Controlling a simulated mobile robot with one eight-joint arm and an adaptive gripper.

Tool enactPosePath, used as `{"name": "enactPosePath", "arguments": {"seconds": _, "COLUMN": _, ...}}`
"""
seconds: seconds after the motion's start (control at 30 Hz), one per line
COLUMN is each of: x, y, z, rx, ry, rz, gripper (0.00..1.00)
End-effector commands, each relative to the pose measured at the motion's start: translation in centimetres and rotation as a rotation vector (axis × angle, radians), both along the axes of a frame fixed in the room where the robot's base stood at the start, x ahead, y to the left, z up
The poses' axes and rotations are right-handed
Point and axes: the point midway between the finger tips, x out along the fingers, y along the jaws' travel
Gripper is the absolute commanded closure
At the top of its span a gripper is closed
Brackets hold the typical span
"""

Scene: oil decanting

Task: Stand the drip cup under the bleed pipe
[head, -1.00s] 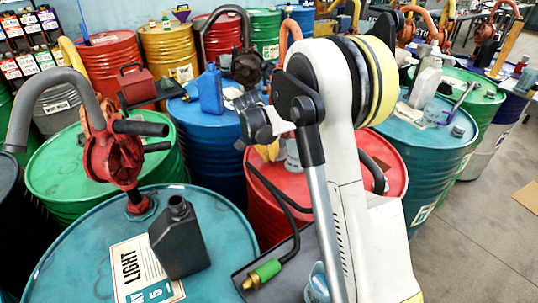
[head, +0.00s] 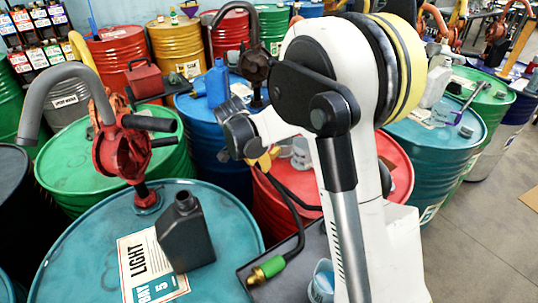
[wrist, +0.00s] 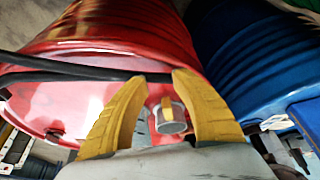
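A small grey cup-like vessel (head: 301,153), likely the drip cup, sits on the red drum (head: 395,170) in the head view, partly behind my arm. My gripper (head: 264,160) has yellow fingers and is left of the vessel in the head view. In the wrist view my gripper (wrist: 160,85) has its fingers spread apart, with no visible grip on the cup. I cannot pick out the bleed pipe with certainty.
A black hose with a green-and-brass end (head: 266,270) hangs near my arm. A dark jug (head: 187,235) stands on the teal drum (head: 90,255), beside a red hand pump (head: 118,150). A pale blue container (head: 321,282) is at the bottom. Drums crowd around; floor is open at right.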

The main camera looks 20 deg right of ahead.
Motion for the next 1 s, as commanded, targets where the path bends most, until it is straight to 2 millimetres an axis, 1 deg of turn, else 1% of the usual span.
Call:
{"name": "enactPosePath", "arguments": {"seconds": 0.03, "x": -0.5, "y": 0.8, "z": 0.0, "rx": 0.000, "ry": 0.000, "rz": 0.003, "gripper": 0.69}}
{"name": "enactPosePath", "arguments": {"seconds": 0.1, "x": -0.9, "y": 1.6, "z": 0.0, "rx": 0.000, "ry": 0.000, "rz": 0.002, "gripper": 0.69}}
{"name": "enactPosePath", "arguments": {"seconds": 0.27, "x": -1.7, "y": 2.5, "z": 0.4, "rx": 0.002, "ry": 0.000, "rz": 0.012, "gripper": 0.69}}
{"name": "enactPosePath", "arguments": {"seconds": 0.37, "x": -2.9, "y": 2.6, "z": 2.1, "rx": 0.009, "ry": -0.002, "rz": 0.062, "gripper": 0.69}}
{"name": "enactPosePath", "arguments": {"seconds": 0.47, "x": -5.0, "y": 2.7, "z": 4.8, "rx": 0.020, "ry": -0.008, "rz": 0.161, "gripper": 0.69}}
{"name": "enactPosePath", "arguments": {"seconds": 0.5, "x": -6.1, "y": 2.8, "z": 6.0, "rx": 0.025, "ry": -0.012, "rz": 0.211, "gripper": 0.69}}
{"name": "enactPosePath", "arguments": {"seconds": 0.57, "x": -7.9, "y": 3.0, "z": 7.7, "rx": 0.029, "ry": -0.021, "rz": 0.290, "gripper": 0.69}}
{"name": "enactPosePath", "arguments": {"seconds": 0.6, "x": -9.1, "y": 3.0, "z": 8.7, "rx": 0.028, "ry": -0.028, "rz": 0.341, "gripper": 0.69}}
{"name": "enactPosePath", "arguments": {"seconds": 0.67, "x": -11.0, "y": 3.2, "z": 10.0, "rx": 0.028, "ry": -0.041, "rz": 0.417, "gripper": 0.69}}
{"name": "enactPosePath", "arguments": {"seconds": 0.7, "x": -12.2, "y": 3.4, "z": 10.8, "rx": 0.026, "ry": -0.051, "rz": 0.467, "gripper": 0.69}}
{"name": "enactPosePath", "arguments": {"seconds": 0.83, "x": -16.5, "y": 3.9, "z": 12.6, "rx": 0.009, "ry": -0.085, "rz": 0.624, "gripper": 0.69}}
{"name": "enactPosePath", "arguments": {"seconds": 0.9, "x": -18.7, "y": 4.1, "z": 13.1, "rx": -0.006, "ry": -0.107, "rz": 0.707, "gripper": 0.69}}
{"name": "enactPosePath", "arguments": {"seconds": 1.0, "x": -21.6, "y": 4.6, "z": 13.4, "rx": -0.033, "ry": -0.140, "rz": 0.815, "gripper": 0.69}}
